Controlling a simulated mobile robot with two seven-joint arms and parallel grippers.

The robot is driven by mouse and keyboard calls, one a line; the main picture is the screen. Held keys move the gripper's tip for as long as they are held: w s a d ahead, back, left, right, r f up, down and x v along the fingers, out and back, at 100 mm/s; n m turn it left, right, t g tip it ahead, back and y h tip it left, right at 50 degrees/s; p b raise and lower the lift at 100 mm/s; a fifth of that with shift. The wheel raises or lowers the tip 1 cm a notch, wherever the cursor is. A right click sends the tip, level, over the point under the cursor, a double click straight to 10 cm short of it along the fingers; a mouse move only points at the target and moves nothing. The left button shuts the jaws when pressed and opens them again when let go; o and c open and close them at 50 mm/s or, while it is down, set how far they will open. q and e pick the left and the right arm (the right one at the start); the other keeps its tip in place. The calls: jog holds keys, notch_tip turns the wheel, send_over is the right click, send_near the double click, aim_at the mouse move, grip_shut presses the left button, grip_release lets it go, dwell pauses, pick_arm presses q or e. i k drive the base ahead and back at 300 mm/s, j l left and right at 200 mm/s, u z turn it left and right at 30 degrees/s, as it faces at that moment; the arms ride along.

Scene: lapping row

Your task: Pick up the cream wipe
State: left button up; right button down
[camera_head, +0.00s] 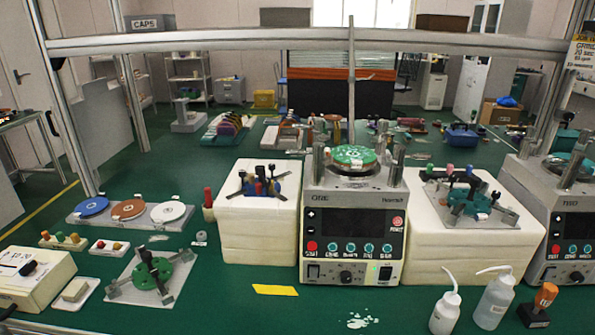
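A small cream folded block (75,289), which looks like the cream wipe, lies on a white tray (88,297) at the front left of the green bench. It sits just right of a cream box with a black knob (32,280). Its top is uncovered and nothing touches it from above. Neither of my grippers shows in the head view.
A green disc fixture (152,277) stands right of the tray. Coloured discs (128,209) lie behind it. A lapping machine (353,230) stands mid-bench between white blocks. Bottles (494,300) stand front right. A yellow strip (275,290) lies on clear bench.

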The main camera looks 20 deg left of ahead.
aim_at(76, 290)
jog(key=u, duration=2.05)
jog(key=z, duration=0.45)
jog(key=j+z, duration=0.15)
jog(key=z, duration=0.3)
jog(key=i+j+z, duration=0.1)
jog(key=z, duration=0.35)
jog(key=j+z, duration=0.1)
jog(key=z, duration=0.35)
jog(key=j+z, duration=0.45)
jog(key=k+j+z, duration=0.15)
jog(key=j+z, duration=0.25)
jog(key=k+j+z, duration=0.15)
jog(key=j, duration=0.2)
jog(key=k+j+z, duration=0.2)
jog(key=j, duration=0.15)
jog(key=k+j+z, duration=0.15)
jog(key=j, duration=0.15)
jog(key=k+j, duration=0.3)
jog(key=j, duration=0.15)
jog(key=k+j+z, duration=0.1)
jog(key=k+j, duration=0.15)
jog(key=j, duration=0.2)
